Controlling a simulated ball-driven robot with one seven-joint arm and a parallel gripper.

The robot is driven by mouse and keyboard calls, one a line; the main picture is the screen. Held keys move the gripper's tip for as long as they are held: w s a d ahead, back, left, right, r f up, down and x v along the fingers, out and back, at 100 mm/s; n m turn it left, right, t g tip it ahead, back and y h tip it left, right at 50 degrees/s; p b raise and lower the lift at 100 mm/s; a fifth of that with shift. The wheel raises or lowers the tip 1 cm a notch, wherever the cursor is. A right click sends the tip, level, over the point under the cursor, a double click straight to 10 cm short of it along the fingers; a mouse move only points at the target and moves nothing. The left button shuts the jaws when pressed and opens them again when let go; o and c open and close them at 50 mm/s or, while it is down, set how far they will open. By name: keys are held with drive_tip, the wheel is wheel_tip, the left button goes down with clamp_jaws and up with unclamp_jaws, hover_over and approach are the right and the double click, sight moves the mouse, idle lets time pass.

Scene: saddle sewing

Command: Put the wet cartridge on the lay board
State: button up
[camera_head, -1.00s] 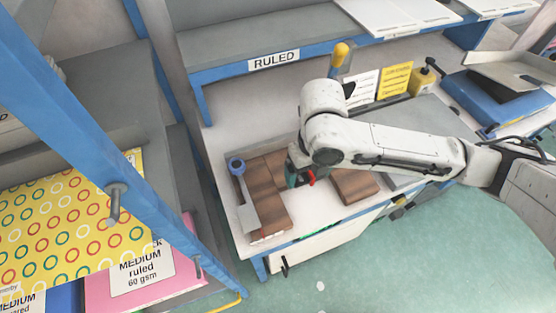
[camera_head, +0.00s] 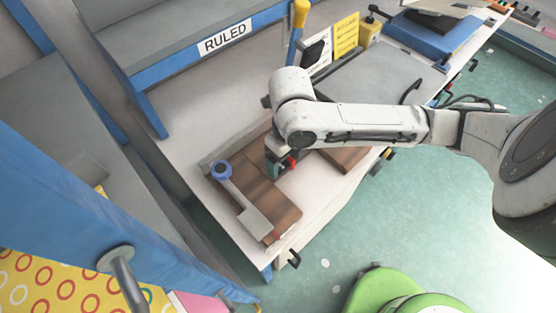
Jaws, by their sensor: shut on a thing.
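A brown wooden board (camera_head: 282,211) lies on the white bench, with a grey edge behind it and a blue-topped grey arm (camera_head: 240,197) across its left side. It looks like the lay board. My gripper (camera_head: 277,172) points down at or just above this board, right of the grey arm. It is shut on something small. Dark green and a bit of red show at its tip, but I cannot tell which part is the held thing. I cannot pick out the wet cartridge for sure. Whether the tip touches the board is unclear.
A second brown piece (camera_head: 345,158) lies to the right, partly under my arm. A grey flat surface (camera_head: 375,80), a yellow card (camera_head: 346,37) and a yellow container (camera_head: 369,32) are behind.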

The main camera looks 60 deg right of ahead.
drive_tip(key=shift+f, duration=0.25)
drive_tip(key=o, duration=1)
drive_tip(key=shift+r, duration=0.1)
drive_tip(key=shift+c, duration=0.2)
wheel_tip(320, 180, up, 12)
drive_tip(key=shift+r, duration=0.15)
drive_tip(key=shift+d, duration=0.1)
